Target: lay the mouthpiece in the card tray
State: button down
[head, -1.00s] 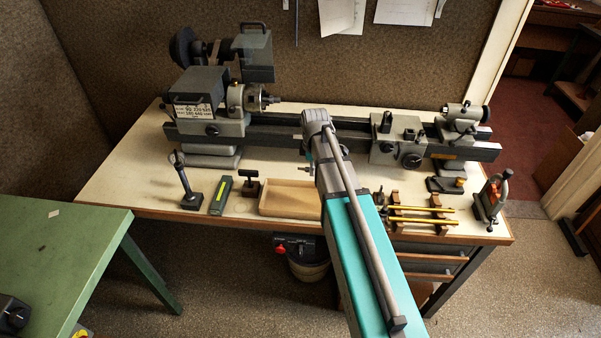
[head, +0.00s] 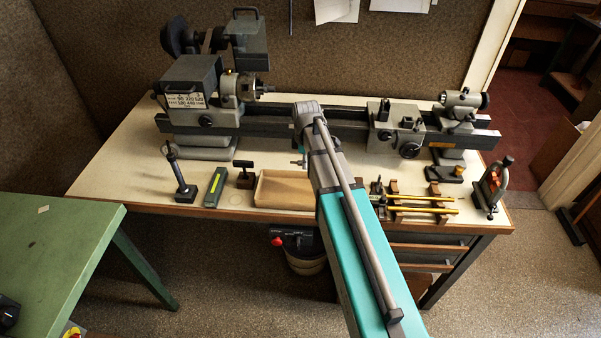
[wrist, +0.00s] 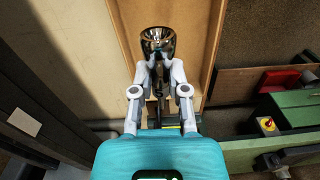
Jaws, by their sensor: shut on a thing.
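The mouthpiece (wrist: 157,40) is a shiny metal cup with a narrow dark shank, seen in the wrist view. My gripper (wrist: 159,66) is shut on it, with the cup standing out beyond the fingertips. The card tray (wrist: 205,45) is a shallow tan tray behind the mouthpiece in that view; I cannot tell the height between them. In the head view the tray (head: 285,188) lies at the front of the bench, partly covered by my arm. A small silver part shows beside my arm there, too small to tell what it is.
A lathe (head: 270,122) runs along the back of the bench. Left of the tray are a small dark stand (head: 245,175), a grey-green case (head: 215,187) and an upright post (head: 182,182). Brass rods on a rack (head: 420,203) and a clamp (head: 492,187) are to the right.

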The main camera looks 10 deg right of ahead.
aim_at(302, 190)
jog(key=shift+n, duration=0.3)
jog(key=f+b, duration=0.1)
jog(key=w+f, duration=0.1)
jog(key=f+b, duration=0.1)
jog(key=shift+w+a+f+b, duration=0.15)
jog(key=shift+a+f+b, duration=0.2)
jog(key=shift+f, duration=0.05)
jog(key=shift+g, duration=0.3)
jog(key=shift+f+b, duration=3.75)
jog(key=shift+b, duration=0.05)
jog(key=shift+f+b, duration=0.7)
jog(key=c, duration=0.6)
grip_release()
jog(key=shift+o, duration=0.2)
